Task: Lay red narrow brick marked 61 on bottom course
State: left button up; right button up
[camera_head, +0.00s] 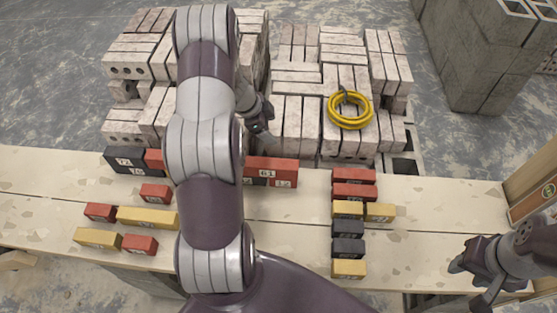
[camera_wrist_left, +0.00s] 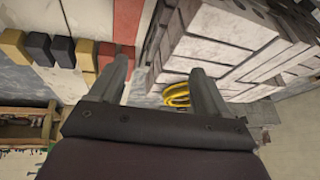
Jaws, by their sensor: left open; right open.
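The red brick marked 61 (camera_head: 285,165) is in the row along the back of the plank, just right of my left arm. A dark piece and a red face marked 12 show at its front; I cannot tell how these meet it. My arm hides the middle of the row. My left gripper (camera_head: 264,126) is open and empty, behind the row near the pale block stack. Its spread fingers also show in the left wrist view (camera_wrist_left: 160,88), with a red brick (camera_wrist_left: 128,20) beyond the left finger. My right gripper (camera_head: 471,280) is open and empty at the lower right.
Pale blocks (camera_head: 295,115) are stacked behind the plank, with a coiled yellow hose (camera_head: 349,122) on top. Loose red, yellow and dark bricks lie left and right on the plank (camera_head: 440,205). Its right part is clear. A wooden frame (camera_head: 535,185) stands at the right edge.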

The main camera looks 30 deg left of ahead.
pick_arm(q)
jog(key=w+d+r+n+t+y, duration=0.2)
jog(key=w+d+r+n+y, duration=0.15)
jog(key=d+r, duration=0.4)
jog(key=s+d+r+n+g, duration=0.2)
jog(key=s+d, duration=0.4)
jog(key=s, duration=0.3)
jog(key=s+d+r+n+g, duration=0.3)
jog(key=s+d+n, duration=0.2)
jog(key=s, duration=0.5)
jog(key=shift+s+d+h, duration=0.25)
jog(key=shift+d+h, duration=0.1)
jog(key=shift+d, duration=0.35)
